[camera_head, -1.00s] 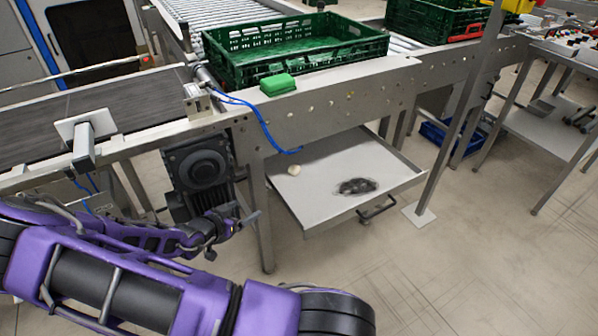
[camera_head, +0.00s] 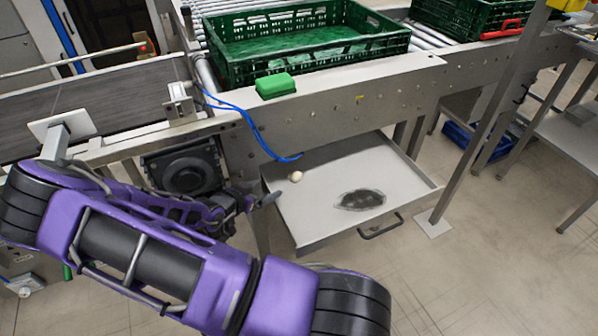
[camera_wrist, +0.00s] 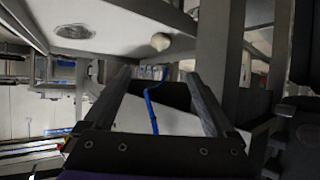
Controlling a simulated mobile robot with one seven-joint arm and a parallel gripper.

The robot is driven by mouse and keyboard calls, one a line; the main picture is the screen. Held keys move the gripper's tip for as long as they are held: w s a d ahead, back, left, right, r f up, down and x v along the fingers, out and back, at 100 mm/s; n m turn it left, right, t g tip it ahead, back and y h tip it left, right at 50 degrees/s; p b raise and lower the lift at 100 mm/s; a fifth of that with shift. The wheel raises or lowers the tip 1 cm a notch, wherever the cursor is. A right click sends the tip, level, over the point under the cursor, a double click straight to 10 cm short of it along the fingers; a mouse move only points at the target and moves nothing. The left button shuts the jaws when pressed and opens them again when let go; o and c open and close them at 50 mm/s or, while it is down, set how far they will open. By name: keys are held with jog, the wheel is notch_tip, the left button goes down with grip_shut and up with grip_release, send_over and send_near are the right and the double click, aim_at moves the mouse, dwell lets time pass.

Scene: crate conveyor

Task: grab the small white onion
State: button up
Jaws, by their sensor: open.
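The small white onion (camera_head: 296,176) lies on the grey tray (camera_head: 310,225) under the conveyor, near the tray's back left. In the wrist view the onion (camera_wrist: 161,41) shows beyond the fingertips, a little above the middle between them. My gripper (camera_wrist: 158,75) is open and empty, with both fingers apart. In the head view my gripper (camera_head: 262,200) is at the left edge of the tray, left of and a little below the onion in the picture. It does not touch the onion. Part of the gripper is hard to make out there.
A dark patch (camera_head: 362,199) lies on the tray, right of the onion. A steel leg stands at the tray's left edge by my gripper. A blue cable (camera_head: 262,140) hangs just above the onion. A green crate (camera_head: 310,72) sits on the rollers above.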

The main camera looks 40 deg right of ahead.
aim_at(293, 175)
jog(key=b+x, duration=0.2)
jog(key=x, duration=1.5)
jog(key=shift+w+d, duration=0.1)
jog(key=shift+d, duration=0.2)
grip_shut()
jog(key=shift+r, duration=0.1)
